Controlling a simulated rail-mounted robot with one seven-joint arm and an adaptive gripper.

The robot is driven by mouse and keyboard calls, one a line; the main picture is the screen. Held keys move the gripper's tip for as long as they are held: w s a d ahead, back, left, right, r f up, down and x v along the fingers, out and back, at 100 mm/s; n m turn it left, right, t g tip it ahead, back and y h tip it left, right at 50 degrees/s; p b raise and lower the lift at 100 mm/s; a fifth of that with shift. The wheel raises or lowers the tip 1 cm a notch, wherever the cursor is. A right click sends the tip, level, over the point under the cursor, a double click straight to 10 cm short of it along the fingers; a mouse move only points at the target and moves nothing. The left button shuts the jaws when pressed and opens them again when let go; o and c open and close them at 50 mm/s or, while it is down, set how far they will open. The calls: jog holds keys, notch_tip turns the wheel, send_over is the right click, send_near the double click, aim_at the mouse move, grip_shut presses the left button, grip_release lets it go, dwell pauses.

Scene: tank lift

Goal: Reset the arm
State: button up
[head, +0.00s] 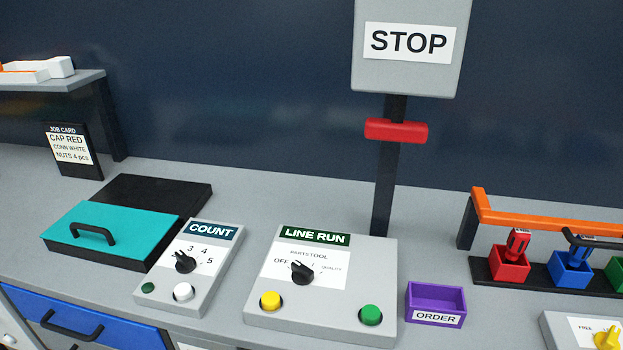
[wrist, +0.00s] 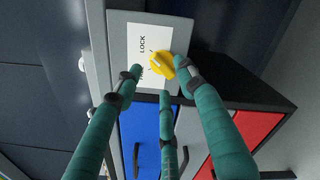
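My gripper (wrist: 160,80) shows in the wrist view with three teal fingers spread apart. Nothing is held between them. A yellow knob (wrist: 160,65) lies just beyond the fingertips, on a grey panel (wrist: 118,42) with a white label that reads LOCK; its other word is partly hidden by a finger. I cannot tell whether any fingertip touches the knob. Neither my arm nor my gripper shows in the head view. There, a yellow knob (head: 607,338) beside a FREE label is cut off at the bottom right corner.
Blue (wrist: 140,125) and red (wrist: 262,130) drawer fronts lie below the panel. On the bench stand a teal-lidded box (head: 110,226), COUNT panel (head: 205,265), LINE RUN panel (head: 345,280), purple ORDER tray (head: 436,300), STOP sign post (head: 386,190) and orange rail (head: 550,218) above coloured holders.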

jog(key=v, duration=0.9)
jog(key=w+d+n, duration=0.2)
jog(key=w+n, duration=0.9)
jog(key=n, duration=0.1)
jog(key=shift+w+d+f, duration=0.2)
jog(key=shift+w+f, duration=0.1)
jog(key=shift+w, duration=0.05)
jog(key=shift+p, duration=0.3)
